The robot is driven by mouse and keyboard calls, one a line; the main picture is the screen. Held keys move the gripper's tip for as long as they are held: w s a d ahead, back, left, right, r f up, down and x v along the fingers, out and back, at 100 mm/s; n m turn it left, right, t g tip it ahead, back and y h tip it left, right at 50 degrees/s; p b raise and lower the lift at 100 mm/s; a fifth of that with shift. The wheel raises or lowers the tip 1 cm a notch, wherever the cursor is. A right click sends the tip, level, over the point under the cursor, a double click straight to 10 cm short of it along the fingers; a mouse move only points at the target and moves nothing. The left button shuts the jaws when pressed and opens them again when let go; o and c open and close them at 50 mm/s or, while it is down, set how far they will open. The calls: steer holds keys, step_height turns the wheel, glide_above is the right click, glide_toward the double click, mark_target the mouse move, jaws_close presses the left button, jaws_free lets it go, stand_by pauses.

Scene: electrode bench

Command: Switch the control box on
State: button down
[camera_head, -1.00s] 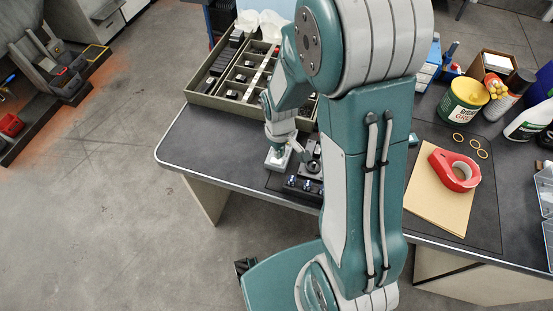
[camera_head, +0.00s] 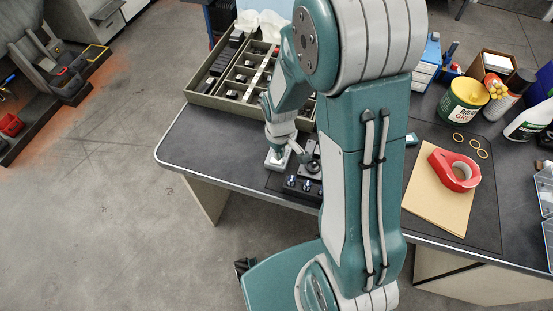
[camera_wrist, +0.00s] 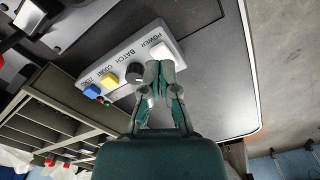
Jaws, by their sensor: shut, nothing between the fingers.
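The control box (camera_wrist: 122,55) is a pale grey panel in the wrist view. It has a white switch (camera_wrist: 162,49) by the word POWER, a black knob (camera_wrist: 133,73), a yellow button (camera_wrist: 110,82) and a blue button (camera_wrist: 92,91). My gripper (camera_wrist: 159,68) is shut and empty. Its tips are at the white switch and cover part of it; I cannot tell whether they touch it. In the head view, my gripper (camera_head: 286,148) points down over the box (camera_head: 276,163), partly hiding it. Whether the switch is on cannot be told.
A compartment tray (camera_head: 203,96) with dark parts stands behind the box. A black fixture with several knobs (camera_head: 306,187) sits just right of it. Red tape (camera_head: 453,171) lies on brown sheets farther right. The table's left front corner (camera_head: 185,150) is clear.

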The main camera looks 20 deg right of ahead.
steer(key=shift+f, duration=1.05)
stand_by(0.5)
steer(key=shift+r, duration=3.55)
steer(key=shift+r, duration=0.3)
steer(key=s+r+m+t, duration=0.2)
steer(key=s+r, duration=0.5)
steer(key=r, duration=0.3)
steer(key=s+r+m+t, duration=0.2)
steer(key=s+r, duration=0.5)
steer(key=r, duration=0.4)
steer(key=shift+m+t, duration=0.4)
steer(key=shift+t, duration=0.4)
